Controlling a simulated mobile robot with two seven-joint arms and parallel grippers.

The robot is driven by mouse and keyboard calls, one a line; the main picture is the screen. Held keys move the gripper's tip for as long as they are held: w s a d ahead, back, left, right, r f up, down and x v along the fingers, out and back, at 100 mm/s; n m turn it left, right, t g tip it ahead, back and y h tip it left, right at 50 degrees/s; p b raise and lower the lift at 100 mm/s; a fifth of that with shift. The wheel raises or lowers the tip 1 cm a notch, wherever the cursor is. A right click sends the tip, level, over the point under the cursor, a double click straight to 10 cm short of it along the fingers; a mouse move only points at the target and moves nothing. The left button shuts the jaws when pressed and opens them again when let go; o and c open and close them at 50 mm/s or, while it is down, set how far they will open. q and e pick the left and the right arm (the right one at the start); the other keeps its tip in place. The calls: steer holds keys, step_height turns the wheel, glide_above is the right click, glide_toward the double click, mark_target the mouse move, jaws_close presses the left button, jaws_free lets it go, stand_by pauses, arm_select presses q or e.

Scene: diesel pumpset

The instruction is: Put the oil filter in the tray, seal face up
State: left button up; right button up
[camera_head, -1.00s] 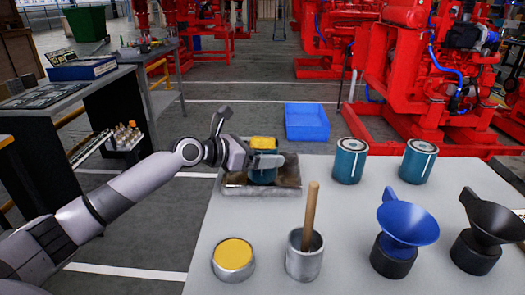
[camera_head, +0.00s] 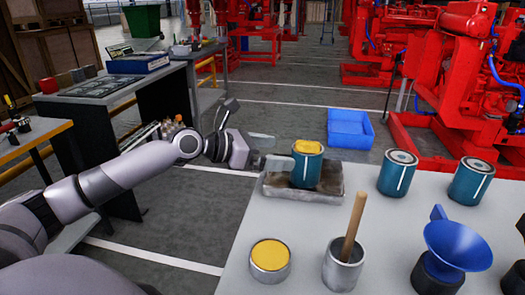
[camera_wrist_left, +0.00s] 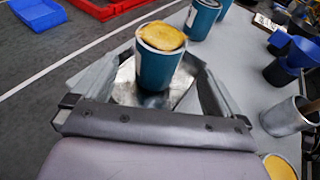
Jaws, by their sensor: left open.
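The oil filter (camera_head: 308,170) is a teal can with a yellow upper face. It stands upright in a worn grey metal tray (camera_head: 273,186) at the table's far left corner. In the left wrist view the filter (camera_wrist_left: 158,68) stands ahead of the fingers, with bare tray metal (camera_wrist_left: 126,88) around its foot. My left gripper (camera_head: 268,151) is open and empty, just left of the filter, its fingers pointing towards it. Whether a fingertip still overlaps the filter's sides is hard to tell. My right gripper is out of view.
Two more teal filters (camera_head: 397,174) (camera_head: 470,182) stand right of the tray. A tin of yellow stuff (camera_head: 270,260), a pot with a wooden stick (camera_head: 343,266) and a blue funnel (camera_head: 458,246) stand nearer. A blue bin (camera_head: 350,128) sits on the floor beyond.

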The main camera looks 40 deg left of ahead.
arm_select(q)
steer(key=shift+v, duration=1.3)
